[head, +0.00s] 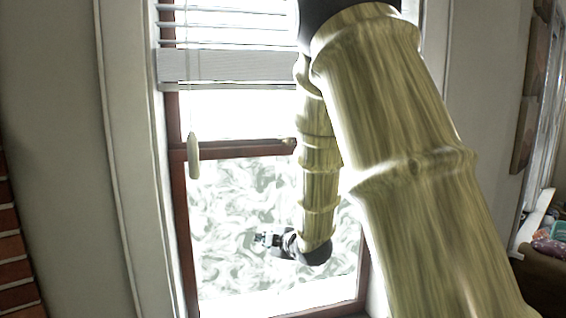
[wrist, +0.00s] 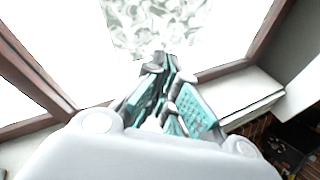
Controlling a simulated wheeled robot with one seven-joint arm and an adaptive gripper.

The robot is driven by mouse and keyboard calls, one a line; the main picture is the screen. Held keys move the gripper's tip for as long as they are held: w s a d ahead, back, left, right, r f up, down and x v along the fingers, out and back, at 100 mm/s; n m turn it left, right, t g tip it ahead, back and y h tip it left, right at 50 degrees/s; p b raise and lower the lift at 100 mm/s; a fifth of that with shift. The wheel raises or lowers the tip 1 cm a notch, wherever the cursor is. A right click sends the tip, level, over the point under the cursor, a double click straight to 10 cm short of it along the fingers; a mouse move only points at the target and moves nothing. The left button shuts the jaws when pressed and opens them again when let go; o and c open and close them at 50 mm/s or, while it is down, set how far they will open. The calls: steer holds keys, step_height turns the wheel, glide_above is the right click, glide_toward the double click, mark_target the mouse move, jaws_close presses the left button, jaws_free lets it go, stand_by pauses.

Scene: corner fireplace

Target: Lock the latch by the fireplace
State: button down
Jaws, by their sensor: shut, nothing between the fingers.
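A window with a reddish-brown frame (head: 180,235) fills the middle of the head view. A small pale piece that looks like the latch (head: 289,142) sits on the window's middle rail, partly beside my arm; its position, locked or not, is too small to tell. My gripper (head: 262,239) is in front of the lower pane, well below that rail and apart from it. In the wrist view my gripper (wrist: 160,65) has its teal-padded fingers together with nothing between them. I cannot make out the latch in the wrist view.
White blinds (head: 225,68) cover the upper window, and a pale cord pull (head: 194,157) hangs at the left. Brick (head: 15,255) shows at the left edge. The wrist view shows a white sill (wrist: 245,95) and dark clutter (wrist: 285,145) at lower right.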

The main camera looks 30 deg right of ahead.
mark_target(290, 140)
steer(key=s+d+r+n+t, duration=0.1)
steer(key=d+r+n+t, duration=0.1)
steer(key=r, duration=1.1)
steer(key=s+d+r+n+t+p, duration=0.1)
steer(key=d+r+n+t, duration=0.1)
steer(key=r, duration=1.1)
steer(key=d+n, duration=0.1)
steer(key=d, duration=0.1)
steer(key=shift+s+d+r, duration=0.2)
steer(key=shift+d+r, duration=0.1)
steer(key=shift+d, duration=0.05)
steer(key=shift+w, duration=0.1)
steer(key=w+d+p, duration=0.3)
steer(key=w+p, duration=0.1)
steer(key=w, duration=0.4)
steer(key=shift+w+d, duration=0.2)
steer(key=shift+w, duration=0.2)
